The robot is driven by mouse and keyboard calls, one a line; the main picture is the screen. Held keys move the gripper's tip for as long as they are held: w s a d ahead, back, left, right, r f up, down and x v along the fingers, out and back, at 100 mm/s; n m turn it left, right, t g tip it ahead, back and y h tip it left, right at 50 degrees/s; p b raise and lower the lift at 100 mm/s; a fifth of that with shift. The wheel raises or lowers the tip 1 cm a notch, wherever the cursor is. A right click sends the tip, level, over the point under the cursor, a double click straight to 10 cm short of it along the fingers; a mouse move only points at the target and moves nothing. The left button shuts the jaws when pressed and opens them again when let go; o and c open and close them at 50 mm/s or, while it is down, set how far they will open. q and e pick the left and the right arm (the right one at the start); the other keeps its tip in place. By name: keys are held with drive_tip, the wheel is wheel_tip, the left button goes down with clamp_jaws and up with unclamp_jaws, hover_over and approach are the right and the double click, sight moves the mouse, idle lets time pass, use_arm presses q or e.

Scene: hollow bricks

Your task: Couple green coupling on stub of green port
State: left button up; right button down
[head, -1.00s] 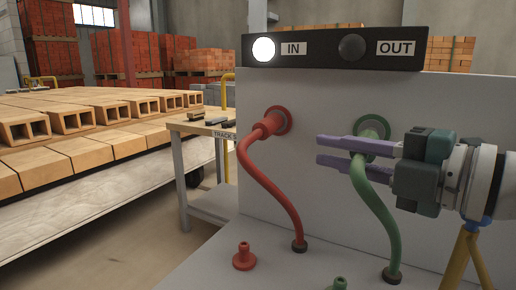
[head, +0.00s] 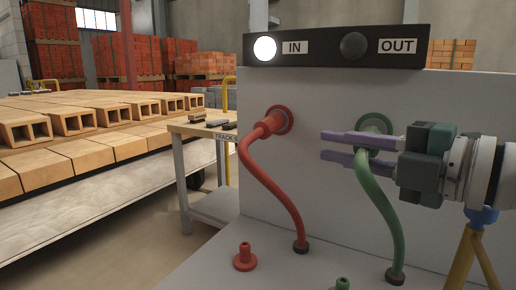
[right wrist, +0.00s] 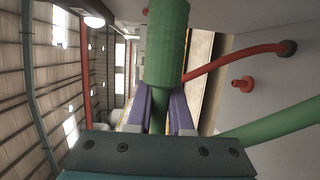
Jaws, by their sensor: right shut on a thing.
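My right gripper (head: 322,146) reaches in from the right, in front of the grey panel at the green port (head: 375,121). Its purple fingers are shut on the green coupling, which shows in the right wrist view (right wrist: 167,45) as a ribbed cylinder beyond the fingertips. In the head view the fingers hide most of the coupling and part of the port. The green hose (head: 384,205) runs from there down to the bench. The port's stub is hidden, so I cannot tell whether the coupling is on it. My left gripper is not in view.
A red coupling (head: 265,127) with a red hose (head: 268,190) sits at the red port to the left. A red stub (head: 245,258) and a green stub (head: 342,284) stand on the bench. Above, the IN lamp (head: 264,48) is lit; the OUT lamp (head: 353,46) is dark.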

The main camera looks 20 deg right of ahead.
drive_tip(key=shift+w+d+b, duration=0.55)
drive_tip(key=shift+d+b, duration=0.05)
drive_tip(key=shift+d, duration=0.05)
drive_tip(key=shift+w+d+b, duration=0.5)
drive_tip(key=shift+d, duration=0.05)
drive_tip(key=c, duration=0.7)
unclamp_jaws()
drive_tip(key=shift+c, duration=0.2)
drive_tip(key=shift+b+v, duration=0.4)
drive_tip(key=shift+v, duration=0.35)
drive_tip(key=v, duration=0.8)
drive_tip(key=shift+s, duration=0.2)
drive_tip(key=shift+d+r, duration=0.15)
drive_tip(key=shift+r, duration=0.05)
